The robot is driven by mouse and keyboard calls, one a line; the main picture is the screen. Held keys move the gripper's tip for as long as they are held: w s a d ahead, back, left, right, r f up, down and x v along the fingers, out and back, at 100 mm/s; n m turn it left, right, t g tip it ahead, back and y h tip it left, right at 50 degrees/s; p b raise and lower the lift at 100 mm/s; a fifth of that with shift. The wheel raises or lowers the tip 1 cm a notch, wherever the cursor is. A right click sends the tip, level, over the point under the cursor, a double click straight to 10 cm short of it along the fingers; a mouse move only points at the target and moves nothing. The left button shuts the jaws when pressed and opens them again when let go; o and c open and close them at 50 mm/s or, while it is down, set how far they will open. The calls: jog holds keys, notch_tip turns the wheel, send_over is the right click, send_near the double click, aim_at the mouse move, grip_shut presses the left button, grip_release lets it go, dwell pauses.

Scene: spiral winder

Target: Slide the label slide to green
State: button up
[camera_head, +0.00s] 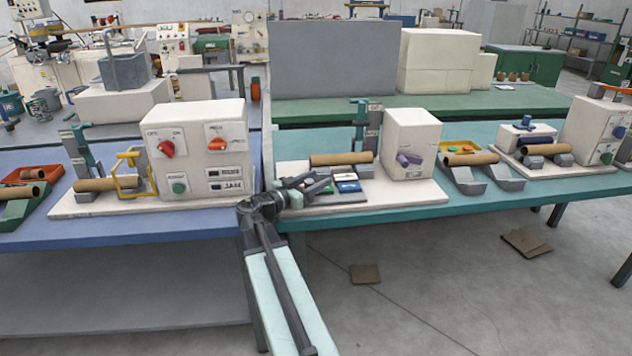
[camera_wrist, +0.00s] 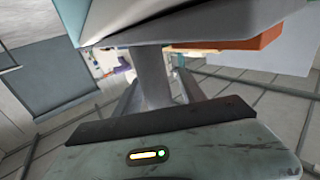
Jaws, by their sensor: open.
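A small dark panel (camera_head: 349,197) lies on the white base board of the middle station. A blue and white labelled piece (camera_head: 347,185), which looks like the label slide, sits on it, though its exact setting is too small to read. Small green and red spots show at its left, partly behind my gripper. My gripper (camera_head: 318,183) is open and empty at the board's front left, just left of the panel. I cannot tell whether it touches anything. In the wrist view the fingers (camera_wrist: 160,92) show apart, with a grey post between or behind them; the label slide is not clear there.
Behind the panel lie a cardboard tube (camera_head: 342,159) on grey supports and a white box (camera_head: 411,140) with a purple knob. A control box (camera_head: 200,145) with red knobs stands left, on the blue table. Another station (camera_head: 590,140) stands right. The teal table's front edge is clear.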

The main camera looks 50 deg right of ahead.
grip_shut()
dwell(1.4)
